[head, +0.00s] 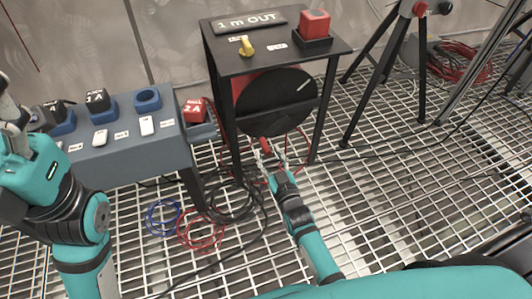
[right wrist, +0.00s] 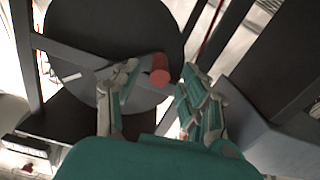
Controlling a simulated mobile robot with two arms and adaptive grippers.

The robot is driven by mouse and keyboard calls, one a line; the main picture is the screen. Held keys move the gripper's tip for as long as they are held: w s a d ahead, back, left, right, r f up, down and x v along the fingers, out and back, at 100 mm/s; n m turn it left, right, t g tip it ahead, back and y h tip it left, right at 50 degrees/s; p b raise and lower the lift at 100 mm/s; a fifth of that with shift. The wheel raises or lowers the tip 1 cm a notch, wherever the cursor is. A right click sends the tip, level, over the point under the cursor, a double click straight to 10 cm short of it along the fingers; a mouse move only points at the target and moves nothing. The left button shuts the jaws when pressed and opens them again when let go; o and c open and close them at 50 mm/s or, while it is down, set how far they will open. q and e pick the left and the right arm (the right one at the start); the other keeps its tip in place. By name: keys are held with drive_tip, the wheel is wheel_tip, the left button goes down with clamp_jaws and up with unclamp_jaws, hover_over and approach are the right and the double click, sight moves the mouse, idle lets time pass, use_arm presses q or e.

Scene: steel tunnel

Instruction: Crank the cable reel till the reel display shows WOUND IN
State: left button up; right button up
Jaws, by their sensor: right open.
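The cable reel's black disc (head: 275,103) stands upright under a black stand; it also fills the upper left of the right wrist view (right wrist: 110,30). The reel display (head: 250,20) on the stand's top reads "1 m OUT". The red crank handle (head: 265,145) is at the disc's lower edge; in the right wrist view the handle (right wrist: 160,72) shows between the fingertips. My right gripper (head: 271,157) is open around it, with no clear grip on it. My left gripper (head: 12,120) is at the left edge, partly cut off, away from the reel.
A yellow knob (head: 246,46) and a red block (head: 315,23) in a black holder are on the stand. A blue-grey bench (head: 130,150) with labelled parts is at left. Coiled cables (head: 235,198) lie on the grating. A black tripod (head: 395,70) stands at right.

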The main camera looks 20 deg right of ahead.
sight(262, 139)
drive_tip(key=shift+w+b, duration=0.45)
drive_tip(key=shift+w, duration=1.1)
clamp_jaws()
